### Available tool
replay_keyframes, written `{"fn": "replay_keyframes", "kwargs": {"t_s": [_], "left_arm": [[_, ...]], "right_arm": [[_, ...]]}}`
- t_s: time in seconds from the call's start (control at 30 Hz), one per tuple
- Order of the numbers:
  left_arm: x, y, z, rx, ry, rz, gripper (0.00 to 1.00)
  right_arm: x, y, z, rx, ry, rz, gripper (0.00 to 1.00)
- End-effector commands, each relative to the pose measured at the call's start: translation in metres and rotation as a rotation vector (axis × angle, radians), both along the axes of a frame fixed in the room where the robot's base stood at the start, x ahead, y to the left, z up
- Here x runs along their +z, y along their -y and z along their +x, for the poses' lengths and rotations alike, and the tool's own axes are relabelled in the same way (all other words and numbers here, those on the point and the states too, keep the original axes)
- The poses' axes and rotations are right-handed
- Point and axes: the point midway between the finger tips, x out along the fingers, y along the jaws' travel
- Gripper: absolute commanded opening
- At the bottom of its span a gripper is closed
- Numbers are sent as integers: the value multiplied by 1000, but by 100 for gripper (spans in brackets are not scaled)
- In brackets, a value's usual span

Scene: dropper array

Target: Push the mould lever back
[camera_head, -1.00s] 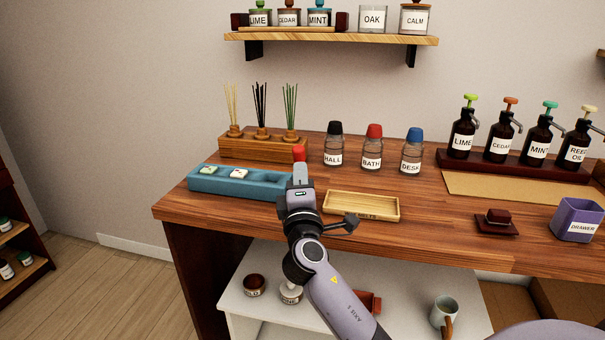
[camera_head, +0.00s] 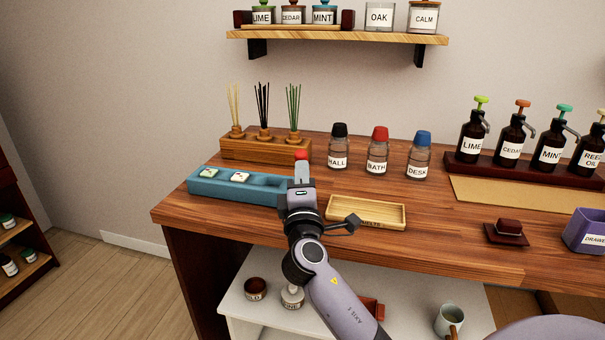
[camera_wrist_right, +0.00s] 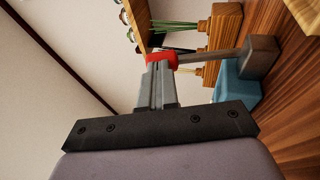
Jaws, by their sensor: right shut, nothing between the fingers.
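The blue mould (camera_head: 222,187) sits at the left end of the wooden counter, with two pale labelled pieces in its left compartments. The mould lever has a red knob (camera_head: 301,155) that shows just beyond my right gripper (camera_head: 302,172). In the right wrist view the red knob (camera_wrist_right: 161,61) is at the tips of my right gripper (camera_wrist_right: 158,72), and the grey lever rod (camera_wrist_right: 208,57) runs to a grey block at the mould's end. The fingers are shut with nothing between them and appear against the knob; exact contact is hard to tell. My left gripper is out of view.
A wooden tray (camera_head: 366,211) lies right of my gripper. Reed diffusers in a wooden stand (camera_head: 266,149) are behind the mould. Several capped bottles, including HALL (camera_head: 338,150), stand behind the tray. A small dark red block (camera_head: 508,228) and a purple bin (camera_head: 588,232) are at the right.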

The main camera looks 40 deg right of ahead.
Motion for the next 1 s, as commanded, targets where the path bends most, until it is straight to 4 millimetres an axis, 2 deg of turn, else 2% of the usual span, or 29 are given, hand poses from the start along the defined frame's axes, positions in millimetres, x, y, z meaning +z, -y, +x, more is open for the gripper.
{"fn": "replay_keyframes", "kwargs": {"t_s": [0.43, 0.6, 1.0], "left_arm": [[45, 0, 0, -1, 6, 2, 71], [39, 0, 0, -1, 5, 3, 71], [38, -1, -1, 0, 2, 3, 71]], "right_arm": [[15, 10, 8, -1, -73, 87, 0], [18, 21, 19, 2, -72, 88, 0], [19, 23, 19, -1, -72, 86, 0]]}}
